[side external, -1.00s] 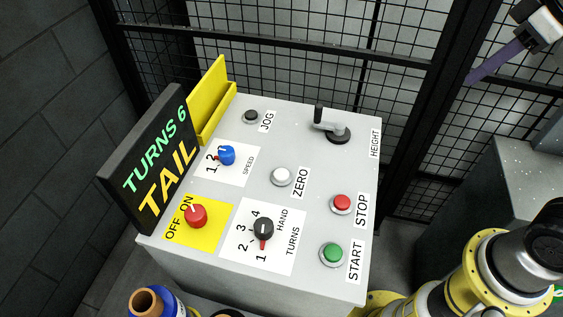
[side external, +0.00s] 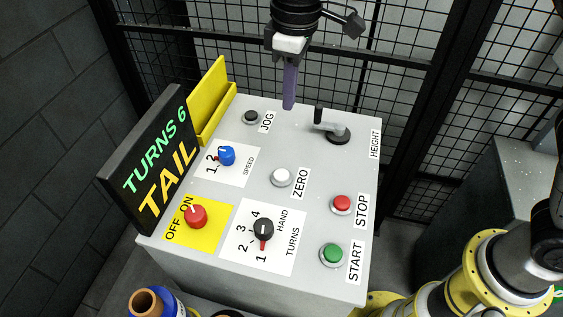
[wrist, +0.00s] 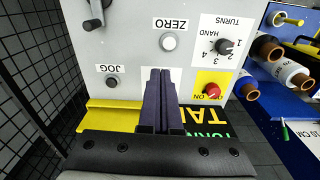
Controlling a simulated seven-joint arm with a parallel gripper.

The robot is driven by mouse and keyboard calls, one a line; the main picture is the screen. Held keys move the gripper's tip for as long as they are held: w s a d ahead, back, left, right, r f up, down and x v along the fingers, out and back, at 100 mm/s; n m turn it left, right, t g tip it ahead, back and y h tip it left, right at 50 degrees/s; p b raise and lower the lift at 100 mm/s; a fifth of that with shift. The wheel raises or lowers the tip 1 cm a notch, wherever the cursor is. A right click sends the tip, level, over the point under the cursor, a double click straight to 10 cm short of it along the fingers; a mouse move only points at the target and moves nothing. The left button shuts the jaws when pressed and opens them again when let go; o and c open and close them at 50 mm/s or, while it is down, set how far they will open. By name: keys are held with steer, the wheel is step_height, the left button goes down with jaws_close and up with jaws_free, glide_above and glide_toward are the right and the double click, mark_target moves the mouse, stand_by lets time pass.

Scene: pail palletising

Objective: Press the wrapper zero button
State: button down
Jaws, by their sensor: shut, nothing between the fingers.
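The zero button (side external: 281,176) is a white round button in a grey ring, with a ZERO label to its right, in the middle of the grey control panel (side external: 310,150). It also shows in the wrist view (wrist: 169,42), beyond my fingertips. My gripper (side external: 289,106) hangs from the top of the side view, fingers pointing down, above the far part of the panel and apart from the button. In the wrist view my two dark purple fingers (wrist: 160,70) lie together, shut and empty. They hide the speed dial there.
The panel also bears the jog button (side external: 251,116), height crank (side external: 333,127), red stop button (side external: 342,202), green start button (side external: 333,252), blue speed dial (side external: 227,155), turns dial (side external: 263,228) and red on-off switch (side external: 196,215). A display (side external: 155,165) reads "TURNS 6 TAIL". Mesh fencing stands behind.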

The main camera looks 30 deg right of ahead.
mark_target(283, 174)
steer(key=shift+s+a+f+n+g, duration=0.15)
steer(key=shift+s+a+f, duration=0.1)
steer(key=shift+a+f, duration=0.35)
steer(key=shift+s+a+f+n+g, duration=0.15)
steer(key=shift+s+a+f, duration=0.1)
steer(key=shift+a+f, duration=0.3)
steer(key=shift+d+f, duration=0.1)
steer(key=shift+f, duration=0.05)
step_height(283, 174, down, 14)
steer(key=shift+r, duration=0.1)
steer(key=shift+s+d+f, duration=0.1)
steer(key=shift+s+f, duration=0.05)
steer(key=shift+f, duration=1.15)
steer(key=shift+h, duration=0.3)
step_height(283, 174, up, 16)
steer(key=shift+w+a, duration=0.2)
steer(key=shift+w, duration=0.15)
